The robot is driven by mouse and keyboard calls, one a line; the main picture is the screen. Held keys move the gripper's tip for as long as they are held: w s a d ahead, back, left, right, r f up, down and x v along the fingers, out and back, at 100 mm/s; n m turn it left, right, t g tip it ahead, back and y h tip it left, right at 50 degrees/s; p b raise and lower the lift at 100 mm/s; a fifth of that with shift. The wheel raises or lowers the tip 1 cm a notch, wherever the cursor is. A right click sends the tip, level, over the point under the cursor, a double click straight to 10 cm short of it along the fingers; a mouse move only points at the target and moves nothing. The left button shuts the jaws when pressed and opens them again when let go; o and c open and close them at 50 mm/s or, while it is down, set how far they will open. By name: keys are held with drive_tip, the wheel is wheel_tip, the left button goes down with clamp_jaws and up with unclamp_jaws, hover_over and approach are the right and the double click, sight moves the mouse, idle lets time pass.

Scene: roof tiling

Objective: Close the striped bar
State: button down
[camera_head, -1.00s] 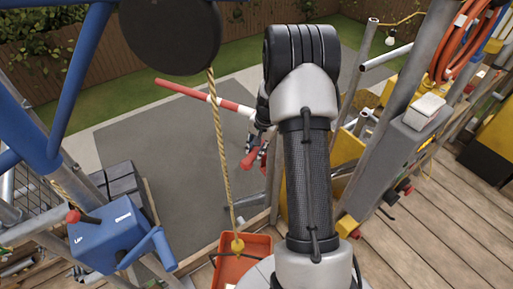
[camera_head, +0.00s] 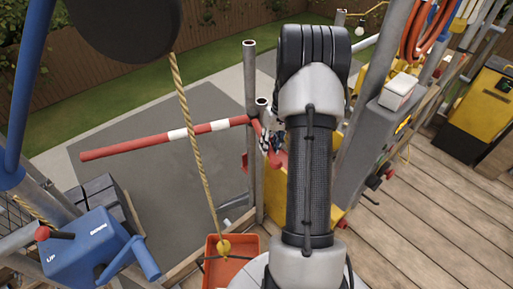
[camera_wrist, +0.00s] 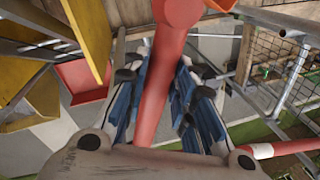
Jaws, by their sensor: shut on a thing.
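The striped bar (camera_head: 150,142), red with white bands, reaches left from a grey post in the head view, over the grey paving. Its outer end is free and slightly lower than its post end. A red and white stretch also shows at the lower right in the wrist view (camera_wrist: 283,148). My gripper (camera_head: 270,143) is beside the post, partly hidden by my arm. In the wrist view my gripper (camera_wrist: 163,72) has its blue-padded fingers shut around a red tube-like part of the bar. How that part joins the striped stretch is hidden.
A rope (camera_head: 197,150) hangs in front of the bar above an orange bin (camera_head: 222,268). A blue hoist control box (camera_head: 85,248) is at the lower left. A grey cabinet (camera_head: 385,120) stands right of my arm.

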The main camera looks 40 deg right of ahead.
drive_tip(key=s+d+n+g, duration=0.1)
drive_tip(key=d+n, duration=0.3)
drive_tip(key=d, duration=0.2)
drive_tip(key=shift+s+d+n+p, duration=0.25)
drive_tip(key=shift+d+n+p, duration=0.05)
drive_tip(key=shift+d+p, duration=0.15)
drive_tip(key=c, duration=1.3)
unclamp_jaws()
drive_tip(key=shift+d, duration=0.1)
drive_tip(key=shift+c, duration=0.2)
drive_tip(key=shift+r, duration=0.1)
wheel_tip(320, 180, up, 12)
drive_tip(key=d, duration=0.2)
drive_tip(key=shift+s+f, duration=0.1)
drive_tip(key=shift+f, duration=0.15)
